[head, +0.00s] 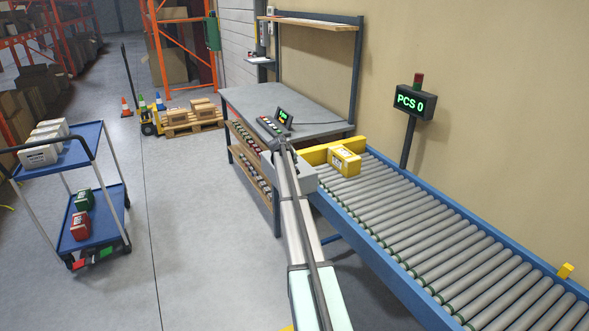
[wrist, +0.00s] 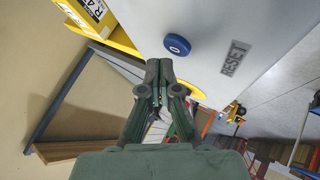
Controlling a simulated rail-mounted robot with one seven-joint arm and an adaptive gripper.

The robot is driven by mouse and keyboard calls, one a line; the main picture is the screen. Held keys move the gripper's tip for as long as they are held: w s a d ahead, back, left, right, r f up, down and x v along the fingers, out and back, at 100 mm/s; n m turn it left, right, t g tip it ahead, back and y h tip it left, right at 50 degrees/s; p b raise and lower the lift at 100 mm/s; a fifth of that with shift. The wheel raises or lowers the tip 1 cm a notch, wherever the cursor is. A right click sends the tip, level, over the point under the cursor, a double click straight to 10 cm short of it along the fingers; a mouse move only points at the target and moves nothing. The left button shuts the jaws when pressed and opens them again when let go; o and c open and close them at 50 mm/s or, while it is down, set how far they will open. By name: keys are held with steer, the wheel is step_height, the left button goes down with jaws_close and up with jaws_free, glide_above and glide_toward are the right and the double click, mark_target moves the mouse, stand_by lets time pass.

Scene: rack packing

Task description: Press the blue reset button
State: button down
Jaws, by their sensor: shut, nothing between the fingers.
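My gripper (wrist: 159,65) is shut and empty. Its fingertips appear just below the button in the picture; I cannot tell whether they touch the panel. In the head view a grey box (head: 303,176) shows behind my arm at the conveyor's far end. The button cannot be made out there, and my fingers are not clear.
A yellow carton (head: 344,160) lies on the roller conveyor (head: 440,227) close to the grey box, by a yellow end stop (head: 318,152). A workbench (head: 325,110) with a keypad (head: 271,127) stands behind. A display (head: 410,102) reads PCS 0.

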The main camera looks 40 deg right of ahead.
steer(key=shift+r+p, duration=0.65)
steer(key=shift+r, duration=1.85)
